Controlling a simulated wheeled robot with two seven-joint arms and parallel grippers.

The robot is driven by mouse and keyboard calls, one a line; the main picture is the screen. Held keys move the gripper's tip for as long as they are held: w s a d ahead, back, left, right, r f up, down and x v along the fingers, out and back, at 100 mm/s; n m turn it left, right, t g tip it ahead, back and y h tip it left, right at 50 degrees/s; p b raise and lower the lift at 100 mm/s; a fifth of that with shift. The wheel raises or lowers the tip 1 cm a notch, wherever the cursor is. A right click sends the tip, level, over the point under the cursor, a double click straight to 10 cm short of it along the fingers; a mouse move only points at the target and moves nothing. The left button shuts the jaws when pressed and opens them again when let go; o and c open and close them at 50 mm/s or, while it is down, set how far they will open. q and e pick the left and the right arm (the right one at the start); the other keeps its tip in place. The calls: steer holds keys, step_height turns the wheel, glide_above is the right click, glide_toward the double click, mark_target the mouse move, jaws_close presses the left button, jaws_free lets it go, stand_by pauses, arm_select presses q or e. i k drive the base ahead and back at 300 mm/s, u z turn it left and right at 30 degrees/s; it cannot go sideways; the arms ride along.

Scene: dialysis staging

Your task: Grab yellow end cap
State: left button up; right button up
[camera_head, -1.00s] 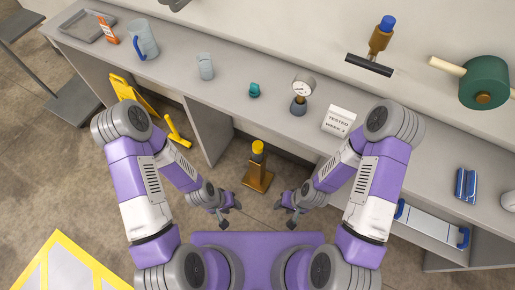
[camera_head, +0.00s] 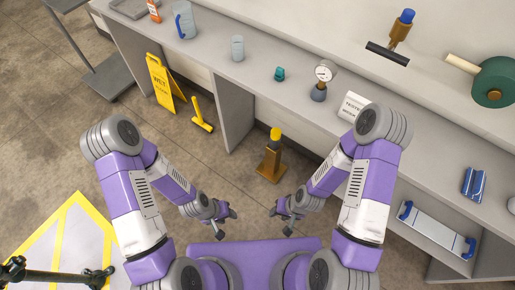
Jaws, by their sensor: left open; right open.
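A yellow end cap (camera_head: 276,134) sits on top of a brown-gold stand (camera_head: 271,163) that stands upright on the floor in front of the counter. My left gripper (camera_head: 229,222) is open and empty, below and left of the stand in the picture. My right gripper (camera_head: 282,222) is open and empty, below the stand and slightly to its right. Both grippers are apart from the cap and the stand.
The long grey counter (camera_head: 265,98) carries a jug (camera_head: 185,22), a cup (camera_head: 237,48), a teal part (camera_head: 279,74), a gauge (camera_head: 322,80) and a sign. A yellow wet-floor sign (camera_head: 160,85) and a yellow T-shaped piece (camera_head: 201,116) stand left on the floor.

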mark_target(276, 133)
steer(key=k, duration=0.5)
steer(key=u, duration=1.35)
steer(key=i, duration=1.65)
steer(key=z, duration=1.3)
steer(key=i, duration=0.8)
steer(key=z, duration=0.9)
